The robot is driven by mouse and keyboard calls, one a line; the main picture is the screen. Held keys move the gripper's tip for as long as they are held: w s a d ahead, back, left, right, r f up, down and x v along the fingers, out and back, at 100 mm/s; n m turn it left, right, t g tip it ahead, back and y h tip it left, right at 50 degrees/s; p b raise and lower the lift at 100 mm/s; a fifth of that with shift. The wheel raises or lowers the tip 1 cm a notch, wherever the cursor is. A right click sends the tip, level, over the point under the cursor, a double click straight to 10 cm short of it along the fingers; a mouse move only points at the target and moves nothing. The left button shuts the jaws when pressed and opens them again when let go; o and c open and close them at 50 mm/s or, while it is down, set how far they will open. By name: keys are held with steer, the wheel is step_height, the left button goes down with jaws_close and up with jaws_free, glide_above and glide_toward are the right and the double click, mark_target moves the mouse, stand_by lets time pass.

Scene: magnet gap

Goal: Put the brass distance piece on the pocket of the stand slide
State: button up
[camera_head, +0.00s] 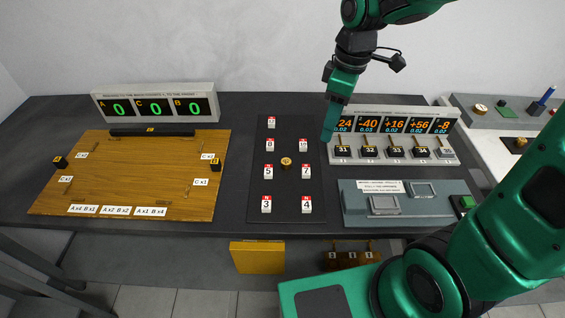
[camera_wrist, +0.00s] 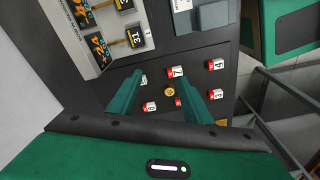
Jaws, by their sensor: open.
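A round brass piece (camera_head: 286,161) sits on a dark mat among small red-and-white numbered blocks. It also shows in the wrist view (camera_wrist: 170,92), between the lines of my two fingers. My gripper (camera_head: 328,136) points down to the right of the mat, in front of the display panel. In the wrist view my gripper (camera_wrist: 176,86) is open with nothing between its fingers. A grey-blue unit (camera_head: 356,215) with a raised square plate (camera_head: 384,204) and a clear frame (camera_head: 422,189) stands at the right; I cannot tell for certain which part is the slide's pocket.
The dark mat (camera_head: 285,215) carries several numbered blocks. A display panel (camera_head: 390,158) with numbered black blocks stands behind the grey-blue unit. A wooden board (camera_head: 140,175) lies left. My arm covers the front right.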

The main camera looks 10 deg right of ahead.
steer(key=w+a+f+n, duration=0.2)
steer(key=a+n, duration=0.2)
steer(key=a, duration=0.4)
glide_above(286, 160)
steer(key=d, duration=0.1)
step_height(286, 160, down, 4)
steer(key=shift+s+r+n+y, duration=0.1)
steer(key=shift+s+n+y, duration=0.05)
steer(key=shift+n+y, duration=0.2)
steer(key=shift+a+f, duration=0.2)
steer(key=shift+f, duration=1.4)
steer(key=shift+a+f, duration=0.15)
steer(key=shift+f, duration=1.45)
steer(key=shift+c, duration=0.3)
jaws_close()
steer(key=shift+r, duration=0.1)
